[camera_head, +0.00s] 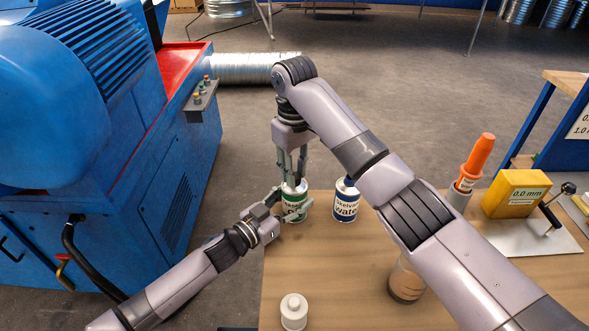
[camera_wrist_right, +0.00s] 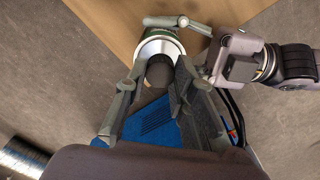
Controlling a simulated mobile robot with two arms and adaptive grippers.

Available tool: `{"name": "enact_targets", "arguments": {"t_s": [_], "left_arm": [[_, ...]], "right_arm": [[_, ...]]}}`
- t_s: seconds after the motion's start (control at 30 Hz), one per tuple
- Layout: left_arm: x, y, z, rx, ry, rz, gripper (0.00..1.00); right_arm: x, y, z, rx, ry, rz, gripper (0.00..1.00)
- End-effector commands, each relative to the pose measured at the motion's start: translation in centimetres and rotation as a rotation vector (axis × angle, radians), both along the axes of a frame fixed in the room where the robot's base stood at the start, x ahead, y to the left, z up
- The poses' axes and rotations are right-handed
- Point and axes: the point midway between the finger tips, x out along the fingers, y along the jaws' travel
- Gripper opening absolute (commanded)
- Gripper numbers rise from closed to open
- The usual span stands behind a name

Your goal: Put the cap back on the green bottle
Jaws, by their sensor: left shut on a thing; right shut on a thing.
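The green bottle (camera_head: 293,207), with a green label and white shoulder, stands upright near the table's far left edge. My left gripper (camera_head: 288,205) is shut around its body from the left. My right gripper (camera_head: 291,176) points down from above, its fingers closed at the bottle's top. In the right wrist view, the bottle's pale shoulder (camera_wrist_right: 150,47) surrounds a dark round cap (camera_wrist_right: 159,74) between my right gripper's fingers. The cap is at the bottle's neck; whether it is seated is hidden. A left gripper finger shows beside the bottle in that view.
A blue-labelled bottle (camera_head: 346,201) stands close to the right. A white bottle (camera_head: 294,311) stands at the near edge. An orange-topped tube (camera_head: 477,161) and yellow box (camera_head: 515,194) are at right. A blue machine (camera_head: 140,150) fills the left. The wooden table (camera_head: 330,262) is clear mid-left.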

Motion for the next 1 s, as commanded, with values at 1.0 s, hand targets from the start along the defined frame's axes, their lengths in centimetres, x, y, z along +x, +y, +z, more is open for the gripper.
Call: {"name": "enact_targets", "arguments": {"t_s": [1.0], "left_arm": [[-0.06, -0.06, -0.05, 0.000, 0.000, -0.001, 0.00]], "right_arm": [[0.02, 0.00, -0.04, 0.000, -0.001, -1.086, 0.44]]}}
